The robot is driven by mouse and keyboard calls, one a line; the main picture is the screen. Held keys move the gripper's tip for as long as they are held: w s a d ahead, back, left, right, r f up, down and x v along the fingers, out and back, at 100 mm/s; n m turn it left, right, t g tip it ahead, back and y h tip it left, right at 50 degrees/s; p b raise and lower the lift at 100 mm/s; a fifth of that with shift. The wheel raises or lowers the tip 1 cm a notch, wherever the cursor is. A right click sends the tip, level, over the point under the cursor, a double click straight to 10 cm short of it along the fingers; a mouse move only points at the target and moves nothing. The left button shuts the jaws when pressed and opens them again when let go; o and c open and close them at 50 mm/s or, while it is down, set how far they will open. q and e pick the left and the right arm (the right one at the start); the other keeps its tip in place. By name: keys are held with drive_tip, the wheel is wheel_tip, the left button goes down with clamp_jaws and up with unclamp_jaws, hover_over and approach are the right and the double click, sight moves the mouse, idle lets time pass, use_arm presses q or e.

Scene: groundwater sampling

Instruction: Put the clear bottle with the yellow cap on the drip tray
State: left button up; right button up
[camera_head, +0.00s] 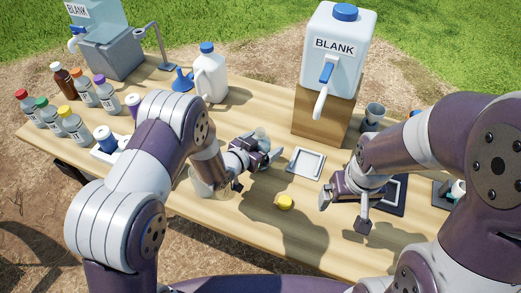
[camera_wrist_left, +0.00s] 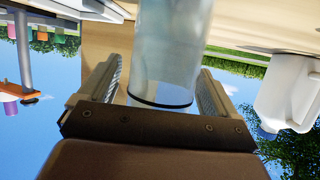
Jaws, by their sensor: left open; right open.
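My left gripper (camera_head: 254,163) is open over the middle of the table. A clear, cylindrical vessel (camera_wrist_left: 167,55) stands between its fingers in the left wrist view; its top shows faintly in the head view (camera_head: 262,134). I see no cap on it. A loose-looking yellow cap (camera_head: 284,202) lies on the table in front of this gripper. A clear bottle with a yellow-orange cap (camera_head: 75,127) stands in the group at the left. The white drip tray (camera_head: 305,163) lies bare before the large BLANK container. My right gripper (camera_head: 343,208) is open and empty, right of the yellow cap.
The BLANK container (camera_head: 336,50) stands on a wooden block (camera_head: 322,117) behind the tray. A white jug (camera_head: 210,76), blue funnel (camera_head: 182,79) and several capped bottles occupy the left side. A clear beaker (camera_head: 201,184) stands near the front edge. A grey cup (camera_head: 374,115) is at right.

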use_arm(q)
drive_tip(key=shift+w+d+f, duration=0.2)
drive_tip(key=shift+w, duration=0.1)
drive_tip(key=shift+s+r, duration=0.1)
drive_tip(key=c, duration=1.2)
